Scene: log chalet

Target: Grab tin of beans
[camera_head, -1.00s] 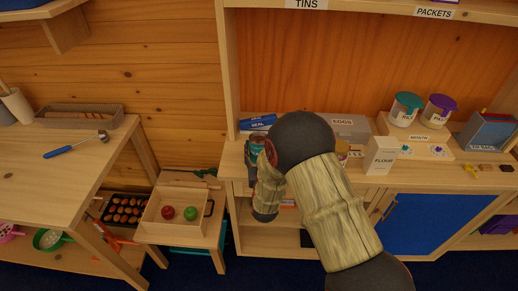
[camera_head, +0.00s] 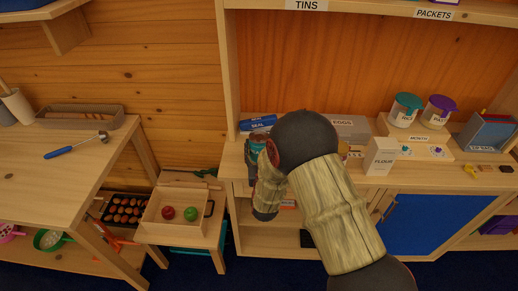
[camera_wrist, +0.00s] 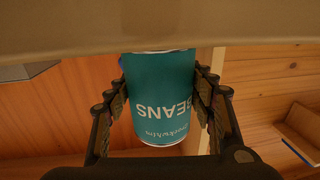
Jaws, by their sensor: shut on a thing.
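The tin of beans (camera_wrist: 162,95) is a teal can with white lettering, upside down in the wrist view. My gripper (camera_wrist: 162,100) has a finger on each side of the tin and is shut on it. In the head view a small part of the tin (camera_head: 257,146) shows at the left of my arm, by the counter's left end. My arm hides most of the gripper there. I cannot tell from these views whether the tin's base touches the counter.
A grey EGGS box (camera_head: 350,128), a white FLOUR packet (camera_head: 381,156) and lidded tubs (camera_head: 405,109) stand to the right. A small table (camera_head: 180,238) holds a wooden tray (camera_head: 172,235) with two fruits.

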